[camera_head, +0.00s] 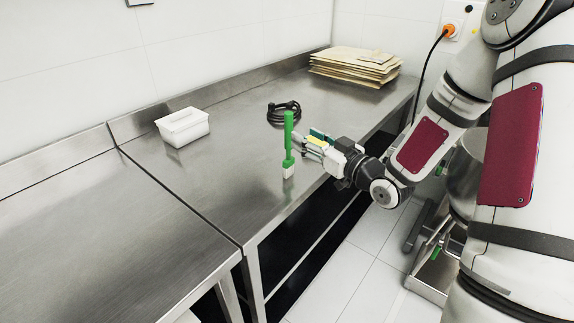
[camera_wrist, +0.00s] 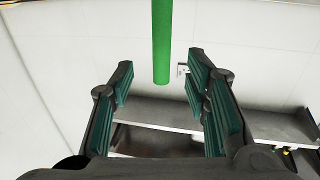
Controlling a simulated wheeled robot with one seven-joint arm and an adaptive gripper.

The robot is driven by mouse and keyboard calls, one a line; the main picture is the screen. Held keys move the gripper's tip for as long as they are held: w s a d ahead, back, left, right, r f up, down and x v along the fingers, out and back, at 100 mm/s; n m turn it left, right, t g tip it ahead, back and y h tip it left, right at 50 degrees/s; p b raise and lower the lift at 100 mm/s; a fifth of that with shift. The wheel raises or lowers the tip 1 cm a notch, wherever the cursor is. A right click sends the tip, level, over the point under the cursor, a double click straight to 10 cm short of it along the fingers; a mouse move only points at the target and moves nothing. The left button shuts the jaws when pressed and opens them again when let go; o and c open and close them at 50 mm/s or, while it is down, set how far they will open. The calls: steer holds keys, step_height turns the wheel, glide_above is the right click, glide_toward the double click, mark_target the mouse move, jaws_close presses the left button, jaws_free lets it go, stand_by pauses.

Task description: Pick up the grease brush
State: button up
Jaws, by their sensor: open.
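The grease brush (camera_head: 289,140) has a green handle and pale bristles. In the head view it stands upright over the steel table, bristles down at or close to the surface. My gripper (camera_head: 311,142) is just to its right, fingers pointing left toward the handle. In the wrist view the green handle (camera_wrist: 161,45) hangs into the upper middle of the picture, between the lines of the two open fingers. My gripper (camera_wrist: 160,85) has teal pads and is open, with nothing visibly clamped. Whether a pad touches the handle cannot be told.
The steel table (camera_head: 190,220) is mostly bare in front and to the left. A white tub (camera_head: 183,128) stands to the left. A coiled black cable (camera_head: 284,112) lies behind the brush. A stack of tan sheets (camera_head: 355,66) is at the back right.

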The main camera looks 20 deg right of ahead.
mark_target(291, 131)
steer(key=shift+f+x, duration=0.15)
steer(key=shift+x, duration=1.85)
steer(key=shift+f+x, duration=0.2)
steer(key=shift+x, duration=1.75)
steer(key=shift+s+a, duration=0.1)
jaws_close()
